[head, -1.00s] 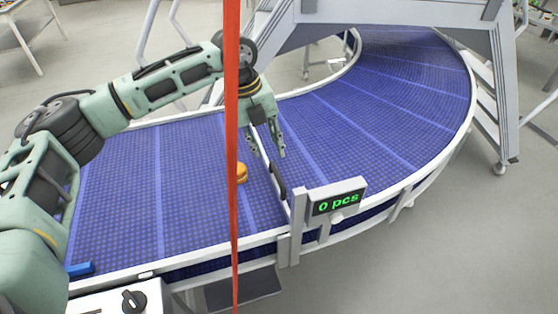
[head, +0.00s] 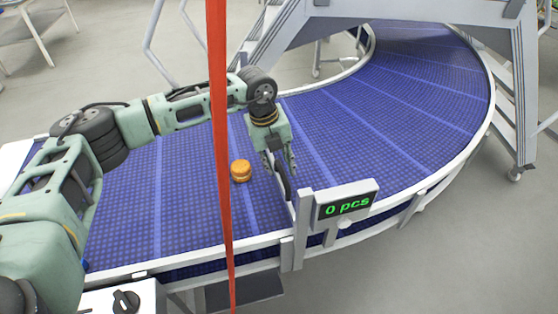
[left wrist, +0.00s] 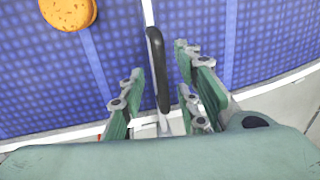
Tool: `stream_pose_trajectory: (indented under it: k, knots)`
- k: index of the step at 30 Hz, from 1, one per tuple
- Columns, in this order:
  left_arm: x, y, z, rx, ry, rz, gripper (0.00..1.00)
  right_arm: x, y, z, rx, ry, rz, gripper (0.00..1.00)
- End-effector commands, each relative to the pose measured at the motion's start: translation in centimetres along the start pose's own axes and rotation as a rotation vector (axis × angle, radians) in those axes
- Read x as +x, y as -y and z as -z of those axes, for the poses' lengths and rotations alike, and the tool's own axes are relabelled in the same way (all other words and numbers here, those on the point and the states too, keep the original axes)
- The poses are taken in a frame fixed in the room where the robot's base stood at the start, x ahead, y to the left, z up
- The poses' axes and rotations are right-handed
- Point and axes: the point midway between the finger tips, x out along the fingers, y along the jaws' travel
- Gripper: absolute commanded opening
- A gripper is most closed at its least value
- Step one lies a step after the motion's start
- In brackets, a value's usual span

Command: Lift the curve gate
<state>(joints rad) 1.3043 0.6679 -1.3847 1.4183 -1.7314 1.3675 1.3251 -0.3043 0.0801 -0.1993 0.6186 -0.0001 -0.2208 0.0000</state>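The curve gate is a thin white bar across the blue belt with a long black handle (head: 284,184). The handle (left wrist: 157,70) also shows in the left wrist view, upright in the picture. My left gripper (head: 280,168) is low over the belt at the gate. In the left wrist view, its two green fingers (left wrist: 158,68) stand apart, one on each side of the handle, with visible gaps. It is open and holds nothing. In the head view the gripper hides part of the bar. My right gripper is not in view.
An orange-brown filled round (head: 241,171) lies on the belt (head: 185,200) left of the gate. A counter (head: 347,205) reading "0 pcs" stands at the near rail. A red strip (head: 220,120) hangs across the view. A grey stair frame (head: 400,12) spans the belt behind.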

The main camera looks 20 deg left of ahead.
Motion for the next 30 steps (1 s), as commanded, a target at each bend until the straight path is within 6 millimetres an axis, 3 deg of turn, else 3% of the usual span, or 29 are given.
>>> stream_pose_trajectory:
  k: [11,21,30]
  knots:
    - [0.84,0.0,0.02,0.001,0.0,0.001,0.3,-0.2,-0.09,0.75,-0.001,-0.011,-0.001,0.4]
    - [0.8,0.0,0.01,0.001,0.001,0.001,0.0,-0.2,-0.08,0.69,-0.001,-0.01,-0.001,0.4]
    - [0.79,-0.02,-0.01,0.001,0.001,0.0,0.0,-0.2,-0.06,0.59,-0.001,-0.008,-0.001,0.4]
